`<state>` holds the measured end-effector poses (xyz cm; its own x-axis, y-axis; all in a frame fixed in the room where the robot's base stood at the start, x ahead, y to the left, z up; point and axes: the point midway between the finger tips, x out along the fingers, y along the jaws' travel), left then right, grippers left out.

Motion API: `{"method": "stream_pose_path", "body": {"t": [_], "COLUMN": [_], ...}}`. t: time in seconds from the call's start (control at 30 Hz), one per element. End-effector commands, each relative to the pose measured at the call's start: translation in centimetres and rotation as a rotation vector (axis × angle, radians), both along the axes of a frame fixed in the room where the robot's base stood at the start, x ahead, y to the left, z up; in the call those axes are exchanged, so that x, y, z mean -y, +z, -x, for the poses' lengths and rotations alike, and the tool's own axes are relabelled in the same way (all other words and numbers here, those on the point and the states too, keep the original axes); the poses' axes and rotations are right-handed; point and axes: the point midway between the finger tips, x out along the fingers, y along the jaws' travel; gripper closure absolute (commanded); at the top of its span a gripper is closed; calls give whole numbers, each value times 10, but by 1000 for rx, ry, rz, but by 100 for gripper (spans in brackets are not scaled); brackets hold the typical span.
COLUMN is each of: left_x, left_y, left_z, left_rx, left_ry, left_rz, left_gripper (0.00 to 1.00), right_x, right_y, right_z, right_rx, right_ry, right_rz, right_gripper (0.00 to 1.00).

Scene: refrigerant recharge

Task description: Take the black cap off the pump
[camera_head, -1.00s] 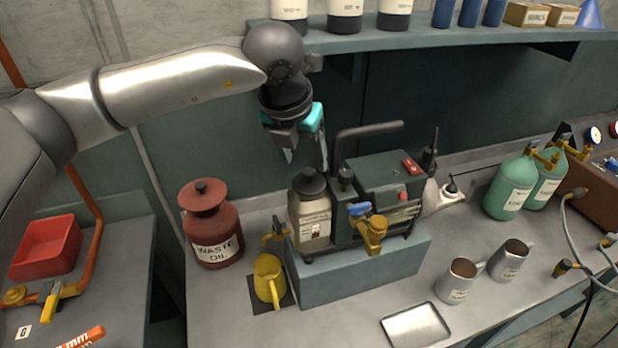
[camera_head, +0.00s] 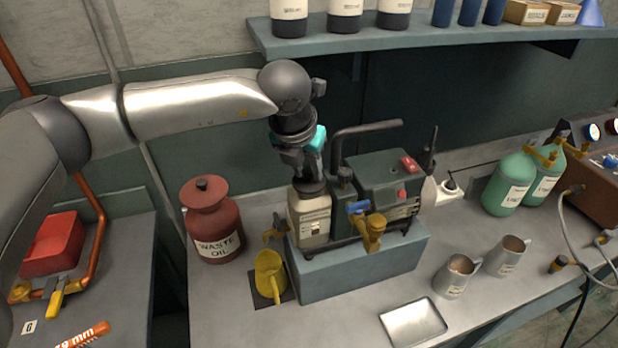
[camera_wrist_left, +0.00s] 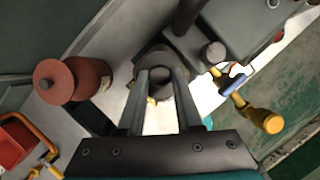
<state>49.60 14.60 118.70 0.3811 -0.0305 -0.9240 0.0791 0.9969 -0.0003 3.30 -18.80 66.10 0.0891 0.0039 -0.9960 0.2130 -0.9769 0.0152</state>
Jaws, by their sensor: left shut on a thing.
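The pump (camera_head: 385,180) stands on a grey-blue block on the bench, with a cream reservoir (camera_head: 311,222) at its left end. The black cap (camera_head: 312,190) sits on top of the reservoir. My left gripper (camera_head: 311,180) points down from above and is shut on the cap. In the left wrist view the two fingers (camera_wrist_left: 159,78) hold the cap's round knob between them. The cap's wider rim (camera_wrist_left: 158,56) shows behind the fingers. I cannot see a gap between cap and reservoir. My right gripper is in neither view.
A red waste oil can (camera_head: 212,225) stands left of the pump. A yellow jug (camera_head: 270,275) is in front of it. A metal tray (camera_head: 414,322) and two metal jugs (camera_head: 457,275) are to the right. A shelf (camera_head: 440,38) with bottles hangs above.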

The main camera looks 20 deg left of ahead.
Motion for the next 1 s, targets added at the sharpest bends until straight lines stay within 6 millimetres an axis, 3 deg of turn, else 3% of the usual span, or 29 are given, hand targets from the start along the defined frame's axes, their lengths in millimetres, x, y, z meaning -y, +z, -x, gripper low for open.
{"method": "stream_pose_path", "body": {"t": [0.03,0.2,0.73,0.87,1.0], "left_x": [0,0,-1,0,0], "left_y": [0,0,5,17,43], "left_z": [0,0,-1,-1,-2], "left_rx": [0,0,2,6,7], "left_ry": [0,1,1,1,1], "left_rz": [-1,-1,0,1,2], "left_gripper": [80,100,100,100,100], "right_x": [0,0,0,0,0], "right_y": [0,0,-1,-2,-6], "right_z": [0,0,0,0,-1], "right_rx": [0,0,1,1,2], "right_ry": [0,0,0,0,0], "right_rz": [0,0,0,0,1], "right_gripper": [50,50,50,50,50]}}
